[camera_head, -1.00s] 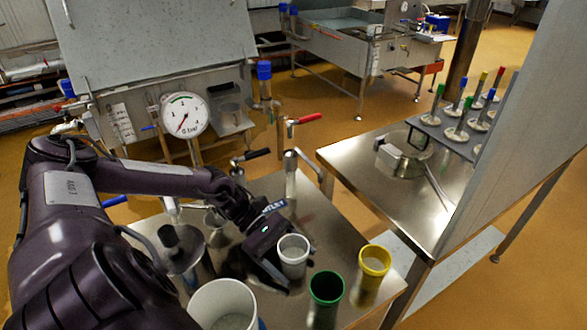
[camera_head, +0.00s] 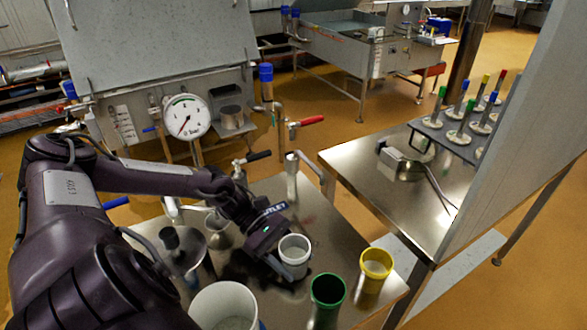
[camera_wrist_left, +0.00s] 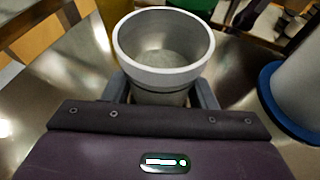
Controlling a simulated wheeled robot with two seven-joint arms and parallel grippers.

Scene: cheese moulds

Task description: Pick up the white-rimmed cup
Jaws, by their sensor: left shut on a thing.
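The white-rimmed cup (camera_head: 294,257) is a metal cup with a pale rim, upright at the steel table's middle front. In the left wrist view the cup (camera_wrist_left: 163,52) sits between the two fingers, and its inside looks empty. My left gripper (camera_head: 290,268) is shut on the cup from its left side. In the left wrist view the fingers of the left gripper (camera_wrist_left: 162,92) show on both sides of the cup's lower body. Whether the cup's base touches the table cannot be told. My right gripper is not in view.
A green-rimmed cup (camera_head: 327,291) and a yellow-rimmed cup (camera_head: 375,264) stand close by on the right. A large white bucket (camera_head: 224,306) stands at the front left. A second steel table (camera_head: 420,222) and a grey panel (camera_head: 520,150) are on the right.

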